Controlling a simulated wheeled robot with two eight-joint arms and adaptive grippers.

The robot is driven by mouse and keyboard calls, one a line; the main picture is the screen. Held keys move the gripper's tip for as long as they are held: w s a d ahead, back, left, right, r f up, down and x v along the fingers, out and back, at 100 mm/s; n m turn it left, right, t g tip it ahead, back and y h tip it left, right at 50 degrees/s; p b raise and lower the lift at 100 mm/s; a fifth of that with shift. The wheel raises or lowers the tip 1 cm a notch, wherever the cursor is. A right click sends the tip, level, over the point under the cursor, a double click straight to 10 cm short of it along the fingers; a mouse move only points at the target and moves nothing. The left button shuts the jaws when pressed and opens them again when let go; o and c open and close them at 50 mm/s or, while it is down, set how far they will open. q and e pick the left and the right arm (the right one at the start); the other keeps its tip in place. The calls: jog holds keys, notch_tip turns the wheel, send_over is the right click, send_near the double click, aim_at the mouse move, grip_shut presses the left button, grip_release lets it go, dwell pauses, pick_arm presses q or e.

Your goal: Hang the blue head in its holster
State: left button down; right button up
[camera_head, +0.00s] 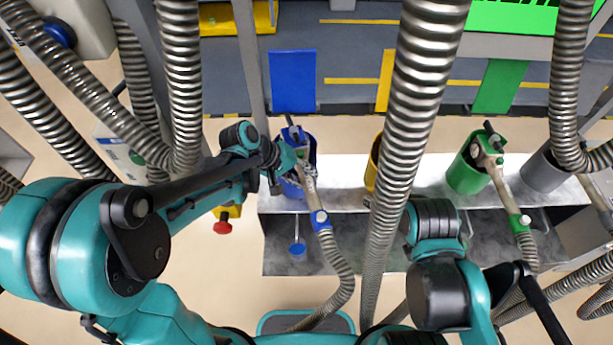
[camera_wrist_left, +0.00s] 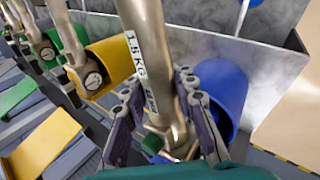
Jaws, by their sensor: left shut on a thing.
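The blue head (camera_wrist_left: 165,115) is a metal nozzle with a "1.5 KG" label on its pipe. My left gripper (camera_head: 301,166) is shut on it, with one finger on each side in the left wrist view (camera_wrist_left: 168,125). Its hose runs down from a blue collar (camera_head: 320,217) in the head view. The blue holster (camera_head: 308,150) is an open cup; in the left wrist view (camera_wrist_left: 230,88) it lies just right of my fingers. The head overlaps the holster in the head view; I cannot tell whether it is inside. My right gripper is out of view.
A yellow holster (camera_head: 371,176) stands right of the blue one, and a green holster (camera_head: 464,178) holds a green head (camera_head: 487,155). A grey holster (camera_head: 545,170) is farther right. Ribbed hoses hang across the view. A red button (camera_head: 222,227) is at left.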

pick_arm(q)
jog(key=shift+f+b, duration=1.7)
jog(key=shift+f, duration=0.05)
dwell(0.5)
jog(key=c, duration=1.1)
grip_release()
jog(key=shift+c, duration=0.2)
jog(key=v, duration=0.7)
jog(key=shift+r, duration=0.4)
jog(key=shift+a, duration=0.1)
jog(key=shift+r, duration=0.1)
